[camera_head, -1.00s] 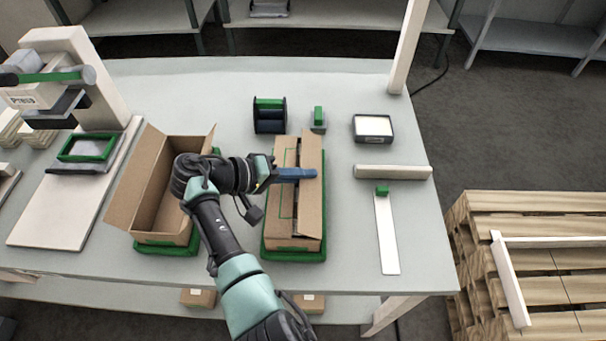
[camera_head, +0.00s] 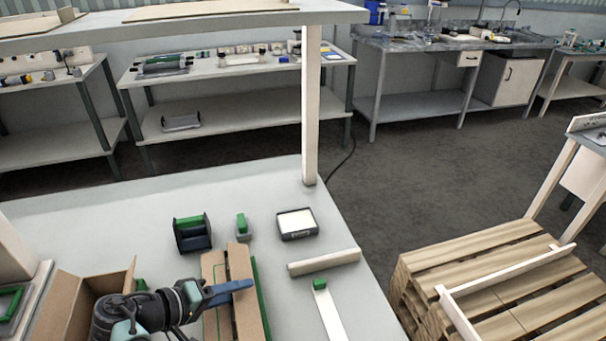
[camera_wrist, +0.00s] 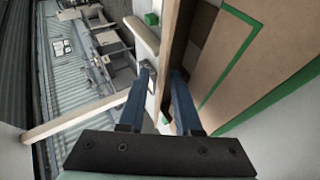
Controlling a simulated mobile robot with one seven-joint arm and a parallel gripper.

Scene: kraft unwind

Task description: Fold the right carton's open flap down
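The right carton (camera_head: 216,276) stands at the bottom of the head view, partly cut off by the frame edge. In the wrist view its left flap (camera_wrist: 262,60) lies flat, with a green outline. Its right flap (camera_wrist: 176,38) shows as a narrow brown strip beside a dark gap into the carton. My gripper (camera_wrist: 162,74) has its two blue fingers apart, with the strip's lower end between or just beyond the tips; contact cannot be told. In the head view my gripper (camera_head: 232,288) reaches across the carton's top from the left.
An open carton (camera_head: 68,304) stands left, beside my arm. A black-and-green holder (camera_head: 192,233), a small green-topped item (camera_head: 242,226) and a black-framed box (camera_head: 297,224) sit behind. A pale bar (camera_head: 324,262) lies right. A post (camera_head: 311,120) rises at the table's back edge.

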